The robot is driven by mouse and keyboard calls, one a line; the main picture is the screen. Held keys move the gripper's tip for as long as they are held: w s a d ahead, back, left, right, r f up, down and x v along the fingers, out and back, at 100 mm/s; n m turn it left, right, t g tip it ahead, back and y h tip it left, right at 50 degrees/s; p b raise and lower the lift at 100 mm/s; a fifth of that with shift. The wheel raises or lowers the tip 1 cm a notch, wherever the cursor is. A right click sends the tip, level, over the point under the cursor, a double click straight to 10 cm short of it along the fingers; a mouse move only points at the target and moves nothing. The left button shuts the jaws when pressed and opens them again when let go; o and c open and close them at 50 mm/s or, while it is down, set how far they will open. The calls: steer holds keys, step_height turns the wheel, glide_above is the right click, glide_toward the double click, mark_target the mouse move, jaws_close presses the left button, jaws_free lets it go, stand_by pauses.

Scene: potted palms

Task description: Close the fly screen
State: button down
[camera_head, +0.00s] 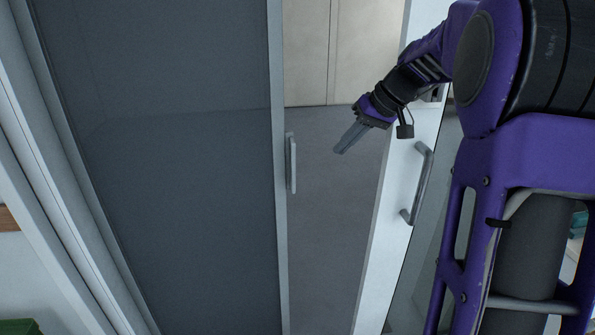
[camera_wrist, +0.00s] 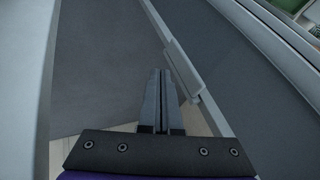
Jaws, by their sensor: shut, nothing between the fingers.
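The fly screen (camera_head: 165,150) is a dark mesh panel in a light grey frame, on the left of the head view. Its upright handle (camera_head: 292,163) sits on the frame's right edge, beside an open gap. In the wrist view the mesh (camera_wrist: 235,80) is on the right, and the handle (camera_wrist: 183,68) lies just right of my fingertips. My gripper (camera_head: 341,149) is shut and empty in the gap, right of the handle and seemingly apart from it. The shut fingers also show in the wrist view (camera_wrist: 161,75).
A white door (camera_head: 390,190) with a grey bar handle (camera_head: 419,184) stands at the right of the gap, close to my arm. Grey floor (camera_head: 335,230) shows through the gap, with a pale panelled surface (camera_head: 340,50) beyond. A green object (camera_head: 18,327) is at the lower left.

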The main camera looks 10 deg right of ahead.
mark_target(284, 161)
steer(key=a+r+x, duration=0.1)
steer(key=a+x, duration=0.1)
steer(key=x, duration=0.9)
steer(key=shift+a, duration=0.35)
